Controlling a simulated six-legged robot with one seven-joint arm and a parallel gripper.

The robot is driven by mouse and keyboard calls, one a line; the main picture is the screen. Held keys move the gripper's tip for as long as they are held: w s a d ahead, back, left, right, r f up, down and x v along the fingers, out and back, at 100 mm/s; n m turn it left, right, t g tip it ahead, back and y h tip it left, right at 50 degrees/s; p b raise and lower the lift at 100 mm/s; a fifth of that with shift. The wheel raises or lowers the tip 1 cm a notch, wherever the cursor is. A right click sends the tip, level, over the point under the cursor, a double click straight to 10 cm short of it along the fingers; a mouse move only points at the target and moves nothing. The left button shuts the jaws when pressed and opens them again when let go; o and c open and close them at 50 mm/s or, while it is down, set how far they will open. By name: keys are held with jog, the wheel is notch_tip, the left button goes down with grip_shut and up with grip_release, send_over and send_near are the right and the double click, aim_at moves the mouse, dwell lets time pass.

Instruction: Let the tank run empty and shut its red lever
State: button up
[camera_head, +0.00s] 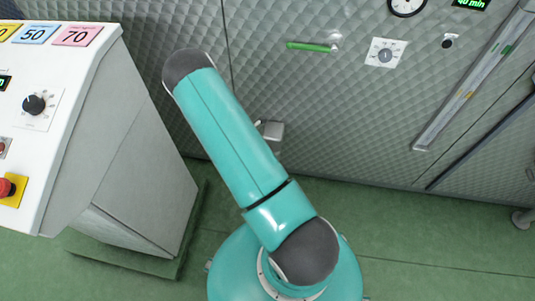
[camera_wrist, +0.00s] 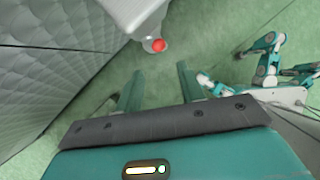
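The tank's grey quilted wall (camera_head: 300,95) fills the back of the head view and the left of the wrist view (camera_wrist: 45,60). A slanted sight tube (camera_head: 475,80) with green and yellow marks is on it; I cannot read its level. A green handle (camera_head: 309,46) lies nearly level on the wall. A small grey fitting (camera_head: 272,130) sits low, partly behind my arm. In the wrist view a red round end (camera_wrist: 158,45) shows under a pale box (camera_wrist: 135,14); I cannot tell if it is the red lever. My gripper (camera_wrist: 160,84) is open and empty, its fingers apart from it.
A white control console (camera_head: 85,110) with a black knob (camera_head: 34,104) and a red button (camera_head: 6,187) stands at left. A dial (camera_head: 385,55), a round gauge (camera_head: 406,4) and a display reading 40 min (camera_head: 470,3) are on the wall. Green floor (camera_head: 430,240) is open at right.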

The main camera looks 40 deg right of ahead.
jog(key=x, duration=1.3)
grip_shut()
